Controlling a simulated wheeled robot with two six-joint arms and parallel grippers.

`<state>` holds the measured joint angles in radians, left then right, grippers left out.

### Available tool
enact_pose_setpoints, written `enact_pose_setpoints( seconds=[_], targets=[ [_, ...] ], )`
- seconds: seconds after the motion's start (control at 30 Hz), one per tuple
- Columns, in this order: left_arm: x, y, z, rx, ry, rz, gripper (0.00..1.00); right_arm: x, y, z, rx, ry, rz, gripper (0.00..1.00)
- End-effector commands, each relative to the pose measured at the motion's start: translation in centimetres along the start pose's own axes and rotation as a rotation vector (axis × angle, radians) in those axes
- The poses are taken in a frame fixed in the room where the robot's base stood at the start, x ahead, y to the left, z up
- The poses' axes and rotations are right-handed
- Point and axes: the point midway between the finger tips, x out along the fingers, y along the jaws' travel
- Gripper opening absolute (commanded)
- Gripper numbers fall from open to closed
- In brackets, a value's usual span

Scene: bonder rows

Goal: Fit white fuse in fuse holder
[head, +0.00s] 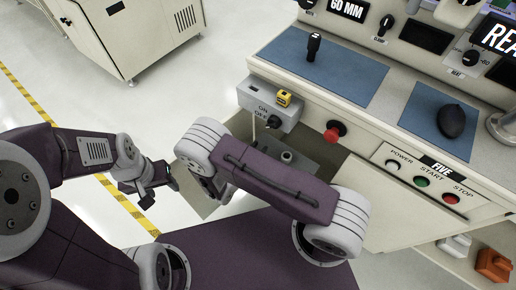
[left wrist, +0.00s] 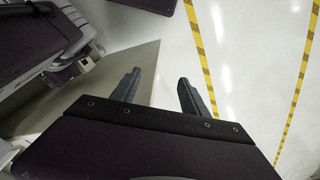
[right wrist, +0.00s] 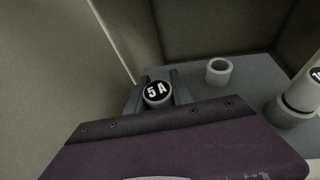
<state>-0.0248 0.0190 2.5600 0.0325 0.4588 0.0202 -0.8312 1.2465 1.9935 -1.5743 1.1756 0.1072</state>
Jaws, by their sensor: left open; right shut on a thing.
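My right gripper (right wrist: 158,86) is shut on a pale fuse (right wrist: 157,99) with a black round top marked "5 A" in the right wrist view. Whether the fuse's lower end is seated or above the block cannot be seen. Just right of it, on the grey block, is an empty pale ring-shaped socket (right wrist: 219,71). A second white fuse (right wrist: 308,88), its label cut off, stands in a socket at the right edge. In the head view my arm hides the right gripper; a socket (head: 286,156) shows beside it. My left gripper (left wrist: 158,84) is open and empty, away from the bench.
The block sits in an open recess of the machine, with walls close around. Above it are a grey switch box (head: 266,108), a yellow item (head: 284,98) and a red knob (head: 335,130). A black handled tool (head: 313,46) stands on a blue mat (head: 350,75).

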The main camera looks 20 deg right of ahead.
Motion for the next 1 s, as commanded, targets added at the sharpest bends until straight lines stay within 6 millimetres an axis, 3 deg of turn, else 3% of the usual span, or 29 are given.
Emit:
enact_pose_setpoints(
  seconds=[0.4,0.43,0.5,1.0],
  targets=[
    [0.47,-0.01,0.05,0.0,0.0,0.0,0.53,0.24,0.0,-0.6,0.0,0.001,0.0,0.0],
    [0.47,-0.01,0.05,0.0,0.0,0.0,0.53,0.24,0.0,-0.6,0.0,0.001,0.0,0.33],
    [0.47,-0.01,0.05,0.0,0.0,0.0,0.53,0.24,0.0,-0.6,0.0,0.001,0.0,0.53],
    [0.47,-0.01,0.05,0.0,0.0,0.0,0.53,0.24,0.0,-0.58,0.0,0.0,0.0,0.53]
  ],
)
